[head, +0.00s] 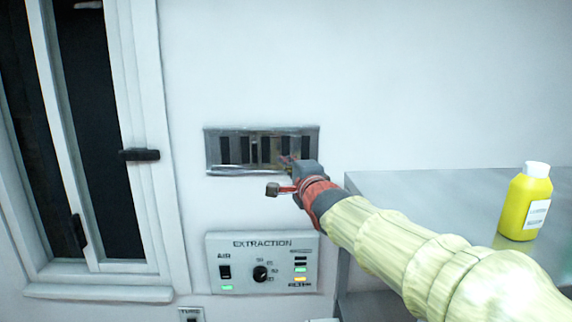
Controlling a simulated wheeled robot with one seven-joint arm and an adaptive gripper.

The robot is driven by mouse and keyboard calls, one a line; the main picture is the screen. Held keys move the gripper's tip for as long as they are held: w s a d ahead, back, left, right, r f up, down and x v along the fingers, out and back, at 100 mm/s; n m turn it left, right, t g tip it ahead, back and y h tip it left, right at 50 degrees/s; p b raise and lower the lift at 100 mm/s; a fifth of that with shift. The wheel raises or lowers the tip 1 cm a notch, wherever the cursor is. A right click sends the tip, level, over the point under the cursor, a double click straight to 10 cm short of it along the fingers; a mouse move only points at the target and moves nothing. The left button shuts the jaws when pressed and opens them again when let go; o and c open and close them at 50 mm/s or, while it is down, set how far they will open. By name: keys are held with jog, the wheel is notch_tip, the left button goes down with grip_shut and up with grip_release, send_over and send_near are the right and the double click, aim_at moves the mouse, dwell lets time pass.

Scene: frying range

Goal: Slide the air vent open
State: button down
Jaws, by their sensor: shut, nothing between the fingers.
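The air vent (229,151) is a grey metal grille set in the white wall, with a row of dark upright slots. Several slots show dark gaps. My gripper (286,164) is at the right half of the vent, in front of its lower edge, with the fingers pointing towards the slats. The fingers are small and dark here, and they look closed with nothing held. I cannot tell whether they touch the vent. My wrist and gripper body hide the vent's lower right part.
An extraction control panel (233,262) with a switch and knob is below the vent. A window with a dark handle (139,155) is at the left. A metal table (420,188) stands at the right with a yellow bottle (524,205) on it. The wall above is clear.

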jog(key=v, duration=0.7)
jog(key=shift+d+b, duration=0.3)
jog(key=shift+b, duration=0.1)
jog(key=shift+w+a, duration=0.1)
